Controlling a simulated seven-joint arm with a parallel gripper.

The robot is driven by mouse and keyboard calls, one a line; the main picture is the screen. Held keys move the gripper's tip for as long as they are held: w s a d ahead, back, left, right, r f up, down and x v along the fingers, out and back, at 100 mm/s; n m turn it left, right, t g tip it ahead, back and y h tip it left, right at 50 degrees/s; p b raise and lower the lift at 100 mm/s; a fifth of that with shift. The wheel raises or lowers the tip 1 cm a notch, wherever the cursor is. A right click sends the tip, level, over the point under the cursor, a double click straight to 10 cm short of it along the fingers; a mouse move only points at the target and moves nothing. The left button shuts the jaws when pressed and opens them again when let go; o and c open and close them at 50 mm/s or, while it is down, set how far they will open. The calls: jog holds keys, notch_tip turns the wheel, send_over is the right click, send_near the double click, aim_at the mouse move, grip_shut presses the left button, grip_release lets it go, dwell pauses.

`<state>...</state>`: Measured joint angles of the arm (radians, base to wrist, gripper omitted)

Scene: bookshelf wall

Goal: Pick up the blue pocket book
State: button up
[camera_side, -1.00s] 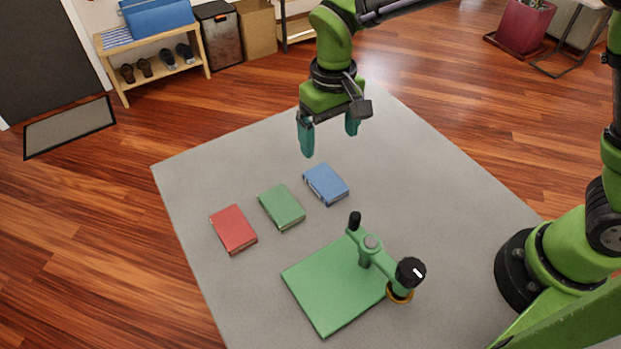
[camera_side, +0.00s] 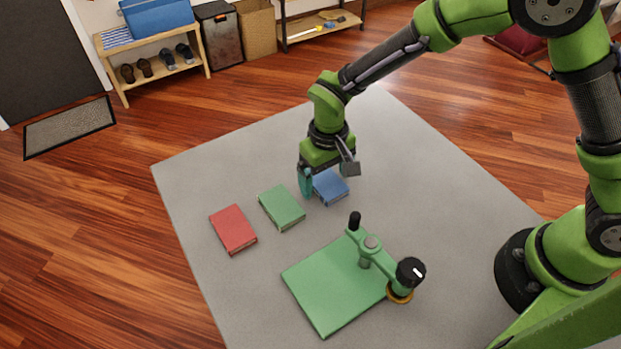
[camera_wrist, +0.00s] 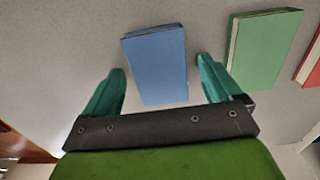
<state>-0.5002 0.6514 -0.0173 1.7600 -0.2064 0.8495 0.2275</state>
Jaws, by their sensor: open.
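The blue pocket book (camera_side: 331,189) lies flat on the grey table, at the right end of a row of books in the side view. My gripper (camera_side: 322,188) is low over it, with one teal finger on the book's left side and the other hidden. In the wrist view the blue book (camera_wrist: 157,62) lies between the two open fingers of my gripper (camera_wrist: 160,82), its near end reaching between the fingertips. A gap shows on each side of the book, and nothing is held.
A green book (camera_side: 282,208) and a red book (camera_side: 233,229) lie left of the blue one. A green board with a jointed stand (camera_side: 330,290) sits nearer the camera. The grey table (camera_side: 440,200) is clear to the right.

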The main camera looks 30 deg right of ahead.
jog(key=c, duration=1.2)
jog(key=shift+o, duration=0.2)
jog(key=shift+r, duration=0.1)
